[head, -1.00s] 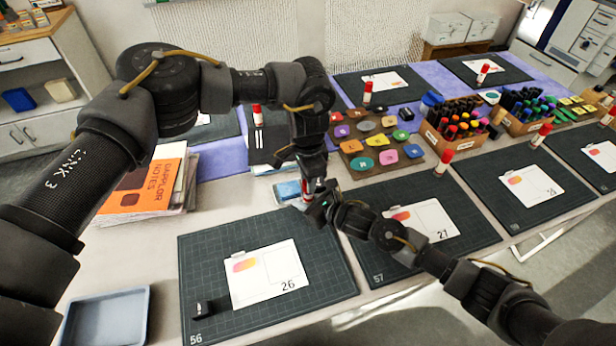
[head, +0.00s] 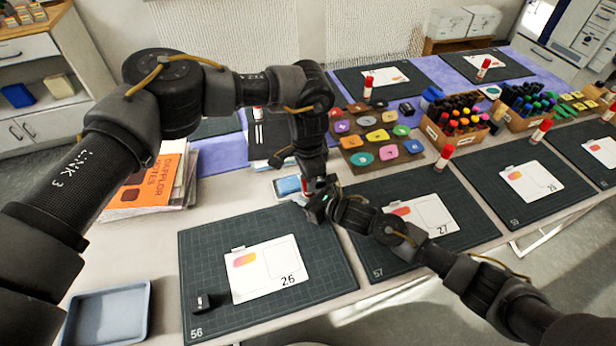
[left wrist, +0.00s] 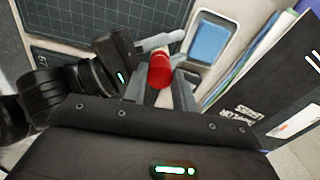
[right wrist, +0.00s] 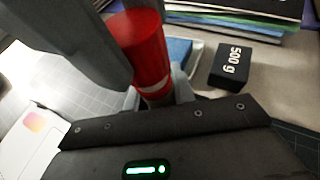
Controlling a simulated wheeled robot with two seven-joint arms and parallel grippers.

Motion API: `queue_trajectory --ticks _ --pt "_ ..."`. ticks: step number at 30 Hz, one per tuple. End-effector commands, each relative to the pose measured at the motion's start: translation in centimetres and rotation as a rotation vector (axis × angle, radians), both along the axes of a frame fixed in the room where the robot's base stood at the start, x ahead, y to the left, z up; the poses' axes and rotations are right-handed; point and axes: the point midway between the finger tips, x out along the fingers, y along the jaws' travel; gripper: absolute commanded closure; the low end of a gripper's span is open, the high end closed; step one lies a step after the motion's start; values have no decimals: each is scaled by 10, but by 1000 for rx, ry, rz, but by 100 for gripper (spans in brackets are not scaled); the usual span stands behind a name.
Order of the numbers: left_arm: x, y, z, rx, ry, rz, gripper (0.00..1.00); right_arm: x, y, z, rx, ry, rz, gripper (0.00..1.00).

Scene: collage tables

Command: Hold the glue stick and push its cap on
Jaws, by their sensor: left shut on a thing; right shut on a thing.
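The red cap (right wrist: 140,50) of the glue stick stands large in the right wrist view, with a light band at its lower edge. The glue stick's body (right wrist: 158,99) shows just below it, between the fingers of my right gripper (right wrist: 157,96), which is shut on it. My left gripper (left wrist: 160,88) comes down from above and is shut on the cap, which also shows red in the left wrist view (left wrist: 160,70). In the head view the two grippers meet and mostly hide the stick. I cannot tell whether a gap remains under the cap.
A small blue-filled tray (head: 288,187) and a black 500 g block (right wrist: 233,65) are close by. Dark mats with cards, such as mat 56 (head: 205,255), cover the front. A black item (head: 203,302) lies on it. An empty blue-grey tray (head: 140,315) is at left.

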Motion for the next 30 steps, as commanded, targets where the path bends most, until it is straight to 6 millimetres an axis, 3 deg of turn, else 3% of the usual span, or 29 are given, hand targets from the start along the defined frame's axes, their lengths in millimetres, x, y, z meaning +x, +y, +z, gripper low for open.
queue_trajectory --ticks 23,24,30 --pt "0 0 -12 -1 1 -6 93 0 0 0 -1 1 0 100" --pt "0 0 -12 -1 0 -6 72 0 0 0 -1 1 0 100" --pt "0 0 -12 0 0 -7 47 0 0 0 -1 1 0 100"
